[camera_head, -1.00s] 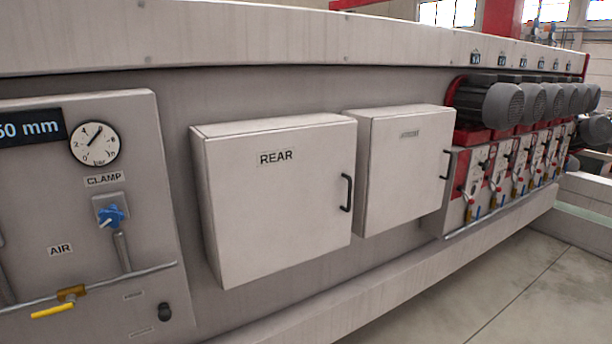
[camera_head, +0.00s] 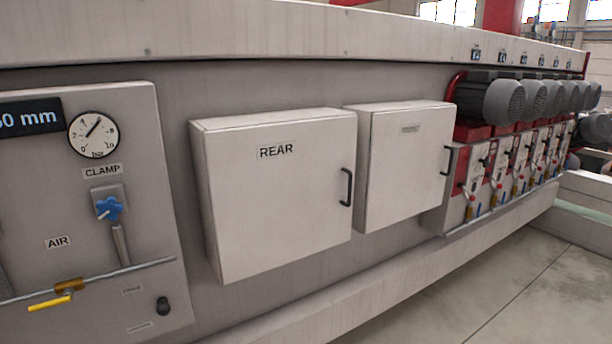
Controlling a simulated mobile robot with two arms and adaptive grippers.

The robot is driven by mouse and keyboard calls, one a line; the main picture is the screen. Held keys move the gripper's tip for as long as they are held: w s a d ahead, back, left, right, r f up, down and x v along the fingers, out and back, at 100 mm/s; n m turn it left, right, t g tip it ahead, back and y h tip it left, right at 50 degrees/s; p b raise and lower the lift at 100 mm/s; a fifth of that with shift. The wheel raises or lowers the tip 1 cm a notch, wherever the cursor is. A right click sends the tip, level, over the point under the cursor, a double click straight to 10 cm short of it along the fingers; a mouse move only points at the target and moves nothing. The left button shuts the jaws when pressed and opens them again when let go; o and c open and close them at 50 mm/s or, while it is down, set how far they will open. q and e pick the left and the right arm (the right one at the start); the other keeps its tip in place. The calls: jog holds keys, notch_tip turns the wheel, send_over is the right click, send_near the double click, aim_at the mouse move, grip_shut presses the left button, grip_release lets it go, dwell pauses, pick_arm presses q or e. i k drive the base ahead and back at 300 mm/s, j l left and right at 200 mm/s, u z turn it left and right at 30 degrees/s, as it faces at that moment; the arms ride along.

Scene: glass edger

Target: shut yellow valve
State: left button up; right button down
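The yellow valve handle (camera_head: 50,303) is at the lower left of the head view, on the panel below the AIR label. It joins a brass valve body (camera_head: 70,285) on a thin grey pipe. The handle points left and slightly down, roughly along the pipe and just below it. A blue star-shaped knob (camera_head: 109,208) sits above it to the right, under the CLAMP label. Neither of my grippers is in view.
A pressure gauge (camera_head: 93,134) is at the upper left of the panel. Two closed cabinets, one marked REAR (camera_head: 280,200) and another (camera_head: 405,165) beside it, jut out from the machine. Several grey motors (camera_head: 505,102) line the right. Floor (camera_head: 500,285) is clear at lower right.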

aim_at(68, 293)
jog(key=u, duration=1.45)
